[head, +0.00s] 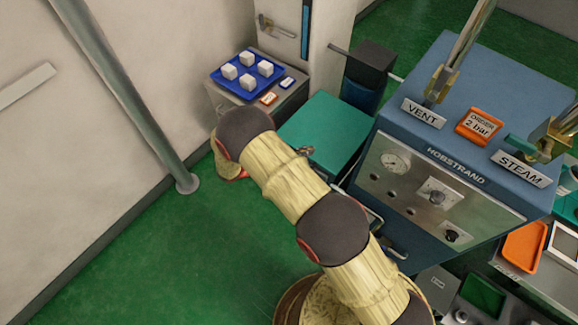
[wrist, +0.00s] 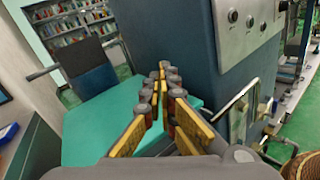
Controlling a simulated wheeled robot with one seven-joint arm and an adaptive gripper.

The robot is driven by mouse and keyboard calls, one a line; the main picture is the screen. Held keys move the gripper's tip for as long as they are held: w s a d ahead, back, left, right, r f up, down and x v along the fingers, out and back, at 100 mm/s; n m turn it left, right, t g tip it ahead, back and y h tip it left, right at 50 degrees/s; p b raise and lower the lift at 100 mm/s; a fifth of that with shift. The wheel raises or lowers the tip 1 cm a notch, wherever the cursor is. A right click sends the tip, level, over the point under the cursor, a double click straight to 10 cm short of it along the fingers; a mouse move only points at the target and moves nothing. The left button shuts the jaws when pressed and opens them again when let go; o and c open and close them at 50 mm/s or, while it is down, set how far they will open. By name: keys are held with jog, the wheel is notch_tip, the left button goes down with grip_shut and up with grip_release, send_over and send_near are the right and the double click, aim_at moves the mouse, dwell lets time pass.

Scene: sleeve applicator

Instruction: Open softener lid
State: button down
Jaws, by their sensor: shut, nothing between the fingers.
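A flat teal top (head: 328,132), which looks like the softener lid, lies level beside the blue machine. No label on it can be read. It also shows in the wrist view (wrist: 88,135), left of and beneath my fingers. My gripper (wrist: 162,70) is shut and empty, its fingertips together over the teal top's right side, near the machine's blue wall. Whether the fingers touch the top cannot be told. In the head view my arm hides the near left part of the top, and only a small bit of the gripper (head: 306,150) shows.
The blue machine (head: 430,165), with VENT and STEAM tags, stands close on the right. A dark canister (head: 370,72) with side rods stands behind the teal top. A blue tray (head: 247,76) with white cubes sits on a stand at left. Green floor (head: 180,255) is open at lower left.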

jog(key=s+a+f+n+t+y+b, duration=0.25)
jog(key=a+f+n+t, duration=0.3)
jog(key=f, duration=0.35)
jog(key=s+a+f+n+t+y+b, duration=0.1)
jog(key=s+a+f+n+t+b, duration=0.2)
jog(key=a+f+t, duration=0.4)
jog(key=w+d+r+n, duration=0.1)
jog(key=w+d+r, duration=0.5)
jog(key=w+d, duration=0.1)
jog(key=shift+w+d+r+b, duration=0.2)
jog(key=shift+w+r+b, duration=0.2)
jog(key=shift+w, duration=0.3)
jog(key=shift+h, duration=0.25)
jog(key=shift+d+r+p, duration=0.1)
jog(key=shift+r+p, duration=0.5)
jog(key=shift+p, duration=0.1)
